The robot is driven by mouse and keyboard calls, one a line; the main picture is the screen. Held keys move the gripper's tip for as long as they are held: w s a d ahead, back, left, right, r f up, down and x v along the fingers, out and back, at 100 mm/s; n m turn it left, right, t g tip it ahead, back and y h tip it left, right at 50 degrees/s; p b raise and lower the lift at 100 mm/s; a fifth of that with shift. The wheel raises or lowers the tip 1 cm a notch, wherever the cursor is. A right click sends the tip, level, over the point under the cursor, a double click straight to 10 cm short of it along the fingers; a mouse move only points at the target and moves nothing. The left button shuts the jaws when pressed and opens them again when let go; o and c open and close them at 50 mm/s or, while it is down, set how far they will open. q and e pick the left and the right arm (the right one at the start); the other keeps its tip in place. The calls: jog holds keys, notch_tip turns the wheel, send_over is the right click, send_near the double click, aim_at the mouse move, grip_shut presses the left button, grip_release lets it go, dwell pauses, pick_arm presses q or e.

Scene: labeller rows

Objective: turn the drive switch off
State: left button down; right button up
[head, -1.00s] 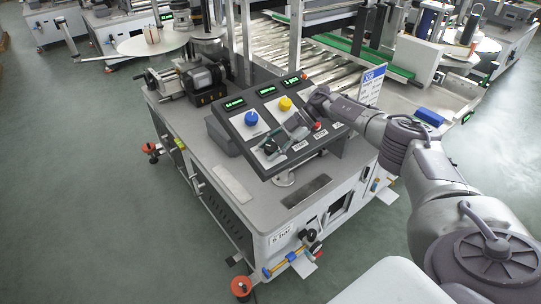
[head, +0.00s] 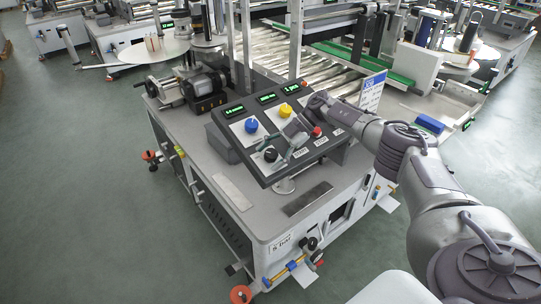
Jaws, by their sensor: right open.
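The grey control panel (head: 240,147) stands tilted on the front of the labeller. A black knob (head: 270,155) sits at its lower left; it looks like a rotary switch, but its label and pointer are too small to read. My right gripper (head: 284,152) is open, just right of the black knob and close over the panel. I cannot tell whether a fingertip touches the knob. The gripper partly covers the panel's middle. My left gripper is not in view.
A blue knob (head: 251,125), a yellow knob (head: 285,110) and a red button (head: 316,132) are on the same panel, close around my gripper. A white sign (head: 371,90) stands behind my right forearm. A roller conveyor (head: 275,50) runs behind the panel.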

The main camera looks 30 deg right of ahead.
jog(key=shift+d, duration=0.1)
jog(key=v, duration=1.2)
jog(key=shift+s, duration=0.1)
